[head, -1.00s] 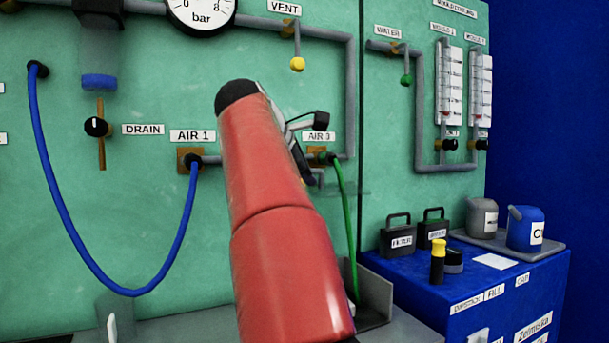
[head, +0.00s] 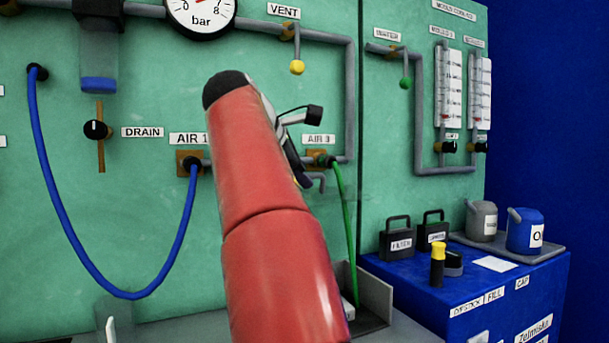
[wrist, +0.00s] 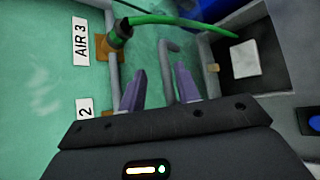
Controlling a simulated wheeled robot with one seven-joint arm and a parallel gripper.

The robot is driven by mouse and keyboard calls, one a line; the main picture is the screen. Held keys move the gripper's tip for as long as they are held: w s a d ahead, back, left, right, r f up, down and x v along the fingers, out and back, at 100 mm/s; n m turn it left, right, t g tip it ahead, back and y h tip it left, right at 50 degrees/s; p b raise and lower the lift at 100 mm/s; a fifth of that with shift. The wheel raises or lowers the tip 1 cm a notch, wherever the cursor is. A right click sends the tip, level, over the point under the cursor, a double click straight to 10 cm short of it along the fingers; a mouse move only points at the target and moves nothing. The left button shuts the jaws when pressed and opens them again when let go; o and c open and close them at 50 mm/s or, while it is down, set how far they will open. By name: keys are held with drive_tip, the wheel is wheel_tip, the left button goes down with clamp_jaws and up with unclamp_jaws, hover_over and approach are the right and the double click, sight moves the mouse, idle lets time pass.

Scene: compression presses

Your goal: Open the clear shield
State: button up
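I cannot pick out the clear shield with certainty. A small see-through panel (head: 120,318) stands at the bottom left of the head view; I cannot tell whether it is the shield. In the wrist view my gripper (wrist: 159,88) is open, its two purple-grey fingers apart. A bent grey bar, like a handle (wrist: 168,62), shows beyond and between the fingertips; I see no contact. A small grey hook-shaped bar also shows in the head view (head: 319,179), below the AIR 3 label. My red arm hides most of the gripper in the head view.
A green hose (head: 346,225) runs down from the AIR 3 port, and it crosses the top of the wrist view (wrist: 165,20). A blue hose (head: 115,292) loops at left.

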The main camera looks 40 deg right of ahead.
drive_tip(key=shift+v, duration=2.75)
drive_tip(key=shift+s, duration=0.1)
